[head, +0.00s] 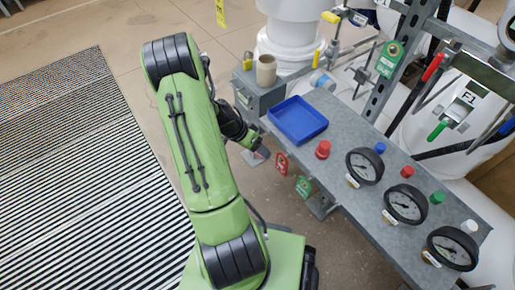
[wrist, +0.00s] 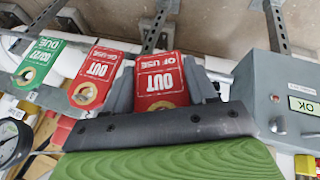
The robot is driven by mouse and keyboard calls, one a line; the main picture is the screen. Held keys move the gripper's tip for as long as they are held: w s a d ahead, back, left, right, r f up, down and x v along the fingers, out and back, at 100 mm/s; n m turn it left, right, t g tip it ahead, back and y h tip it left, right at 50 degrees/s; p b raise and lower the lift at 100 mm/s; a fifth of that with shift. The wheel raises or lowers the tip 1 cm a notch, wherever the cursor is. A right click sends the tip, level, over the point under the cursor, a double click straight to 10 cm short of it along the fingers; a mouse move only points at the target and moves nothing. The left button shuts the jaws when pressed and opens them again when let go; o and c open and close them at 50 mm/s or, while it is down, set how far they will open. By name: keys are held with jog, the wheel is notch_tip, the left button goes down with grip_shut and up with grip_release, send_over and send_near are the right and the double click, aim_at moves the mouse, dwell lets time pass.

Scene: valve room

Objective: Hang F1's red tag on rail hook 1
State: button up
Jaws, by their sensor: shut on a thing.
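My gripper (head: 258,150) is beside the near-left end of the bench in the head view. In the wrist view my gripper (wrist: 161,88) is shut on a red "OUT OF USE" tag (wrist: 162,72), which lies between its two fingers. A second red tag (wrist: 97,72) and a green tag (wrist: 38,62) are to its left; the head view shows a red tag (head: 281,163) and a green tag (head: 304,187) along the bench's front edge. The F1 label (head: 468,97) is on equipment at the right. I cannot make out hook 1 or whether the held tag touches it.
A grey box (head: 260,95) carries a beige cup (head: 266,70); an "OK" box (wrist: 285,90) is close right of my gripper. A blue tray (head: 298,135), a red cap (head: 323,150) and gauges (head: 405,204) occupy the bench.

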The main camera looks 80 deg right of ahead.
dwell(0.4)
jog(key=shift+s+d, duration=0.7)
jog(key=shift+d, duration=0.1)
jog(key=shift+s+d, duration=0.35)
jog(key=shift+f, duration=0.45)
dwell(0.5)
jog(key=o, duration=0.9)
